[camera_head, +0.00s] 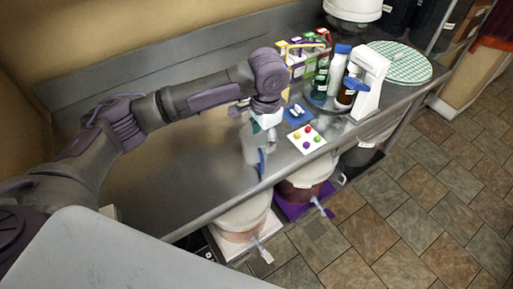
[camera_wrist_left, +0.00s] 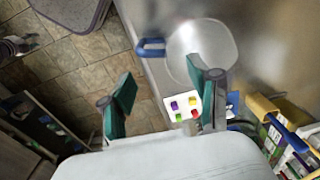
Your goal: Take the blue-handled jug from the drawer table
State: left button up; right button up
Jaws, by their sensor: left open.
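The clear jug (camera_head: 250,150) stands on the metal table near its front edge, its blue handle (camera_head: 261,163) toward that edge. In the left wrist view the jug (camera_wrist_left: 203,45) appears as a pale round shape, with the blue handle (camera_wrist_left: 151,48) at its left. My left gripper (camera_head: 266,120) is close to the jug in the head view and partly covers its upper part. In the wrist view the fingers (camera_wrist_left: 165,100) are open with nothing seen held; the right finger overlaps the jug's lower edge.
A white card with coloured dots (camera_head: 307,139) and a blue tray (camera_head: 297,115) lie right of the jug. Bottles (camera_head: 338,70), a white stand (camera_head: 371,88) and a checked round cloth (camera_head: 400,60) are farther right. Buckets (camera_head: 240,217) stand below the front edge. The table's left part is bare.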

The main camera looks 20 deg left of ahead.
aim_at(263, 148)
pick_arm(q)
jog(key=f+p, duration=0.1)
jog(key=f, duration=0.1)
jog(key=f+p, duration=0.1)
jog(key=f, duration=0.2)
jog(key=shift+w+f, duration=0.2)
jog(key=shift+f, duration=0.3)
jog(key=shift+w, duration=0.1)
jog(key=c, duration=0.8)
grip_shut()
pick_arm(e)
jog(key=w+r, duration=0.2)
jog(key=w, duration=0.1)
jog(key=shift+d+r, duration=0.15)
